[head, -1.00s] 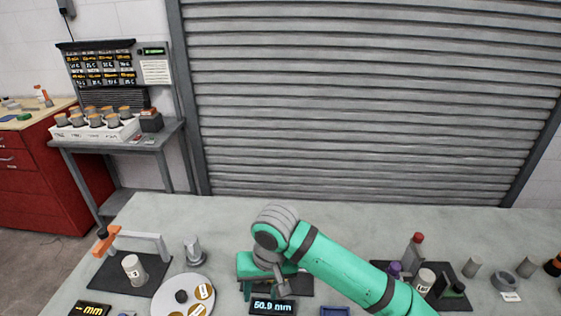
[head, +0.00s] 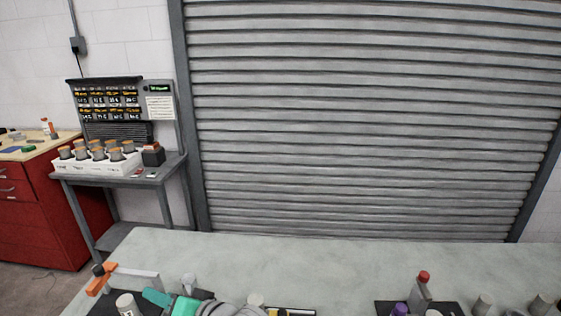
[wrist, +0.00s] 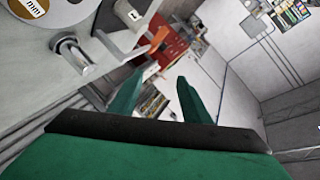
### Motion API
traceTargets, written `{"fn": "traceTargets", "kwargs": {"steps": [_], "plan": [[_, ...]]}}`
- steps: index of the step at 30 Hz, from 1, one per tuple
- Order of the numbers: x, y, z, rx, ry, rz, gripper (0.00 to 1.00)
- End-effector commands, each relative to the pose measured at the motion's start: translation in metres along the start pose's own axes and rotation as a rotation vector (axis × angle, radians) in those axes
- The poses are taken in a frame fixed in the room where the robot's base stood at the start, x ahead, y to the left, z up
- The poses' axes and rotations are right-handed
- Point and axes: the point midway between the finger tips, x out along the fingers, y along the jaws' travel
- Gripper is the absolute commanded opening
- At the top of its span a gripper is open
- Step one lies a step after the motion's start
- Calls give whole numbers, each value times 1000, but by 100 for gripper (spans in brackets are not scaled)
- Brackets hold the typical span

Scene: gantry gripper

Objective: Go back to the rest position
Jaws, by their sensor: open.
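My gripper (wrist: 159,76) shows in the wrist view as two green fingers, spread apart with nothing between them. In the head view, a green part of my gripper (head: 157,297) shows at the bottom edge, low over the bench and pointing left; most of the arm is cut off below. The gripper is near the grey gantry frame with the orange end (head: 101,279) and a white labelled cylinder (head: 126,304). In the wrist view the cylinder (wrist: 131,14) and a silver post (wrist: 72,50) lie beyond the fingers, up and left.
The pale bench (head: 330,262) is bare along its back. A red-topped bottle (head: 421,286) and a purple-capped item (head: 400,309) stand at the right front. A side table (head: 150,175) holds a white rack (head: 97,163) of several jars. A red cabinet (head: 45,222) is at left.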

Motion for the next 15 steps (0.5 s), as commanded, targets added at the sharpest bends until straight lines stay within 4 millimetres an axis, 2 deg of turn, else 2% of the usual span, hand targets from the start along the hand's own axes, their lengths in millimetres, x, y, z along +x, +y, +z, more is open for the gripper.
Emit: {"fn": "traceTargets", "kwargs": {"steps": [4,8,15], "plan": [[2,-4,-3,47,140,-62,43],[-2,3,-4,81,260,-82,43],[-20,32,9,136,464,-50,43]]}}
